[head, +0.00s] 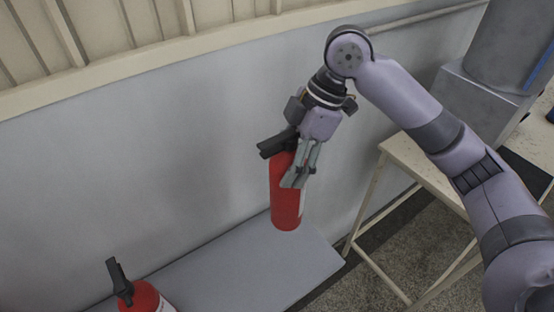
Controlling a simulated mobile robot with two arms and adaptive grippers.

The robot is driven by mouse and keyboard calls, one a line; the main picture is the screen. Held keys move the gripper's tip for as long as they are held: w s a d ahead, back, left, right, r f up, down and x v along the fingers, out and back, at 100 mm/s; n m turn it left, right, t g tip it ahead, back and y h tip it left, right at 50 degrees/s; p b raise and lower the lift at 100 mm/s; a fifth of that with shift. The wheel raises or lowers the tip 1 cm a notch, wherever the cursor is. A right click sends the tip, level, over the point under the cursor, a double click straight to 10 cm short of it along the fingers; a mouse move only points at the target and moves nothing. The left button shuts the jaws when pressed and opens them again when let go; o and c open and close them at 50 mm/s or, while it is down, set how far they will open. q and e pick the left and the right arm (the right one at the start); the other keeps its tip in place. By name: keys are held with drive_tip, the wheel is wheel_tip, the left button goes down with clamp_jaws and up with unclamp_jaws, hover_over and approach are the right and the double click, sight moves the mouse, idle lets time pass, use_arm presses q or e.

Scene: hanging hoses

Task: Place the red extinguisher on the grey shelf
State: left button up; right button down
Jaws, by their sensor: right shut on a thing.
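A red extinguisher (284,200) with a black top hangs upright in my right gripper (298,180), which is shut on it near its neck. Its base shows over the right part of the grey shelf (240,277). I cannot tell whether the base touches the shelf or is a little above it. A second red extinguisher (143,298) with a black handle stands at the lower left, at the shelf's left part, cut off by the frame's bottom edge. My left gripper is not in view.
A grey wall (130,170) runs behind the shelf. A cream table (425,160) with thin legs stands to the right, with a grey block (480,105) behind my arm. The shelf between the two extinguishers is clear.

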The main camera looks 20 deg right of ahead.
sight(286, 211)
wheel_tip(286, 211, down, 13)
drive_tip(key=shift+r+p, duration=0.15)
drive_tip(key=shift+p, duration=0.8)
wheel_tip(286, 211, down, 4)
drive_tip(key=shift+r+p, duration=0.25)
drive_tip(key=shift+p, duration=0.15)
drive_tip(key=shift+f, duration=0.4)
drive_tip(key=c, duration=0.5)
unclamp_jaws()
drive_tip(key=shift+f, duration=0.15)
drive_tip(key=b+v, duration=0.3)
drive_tip(key=v, duration=0.9)
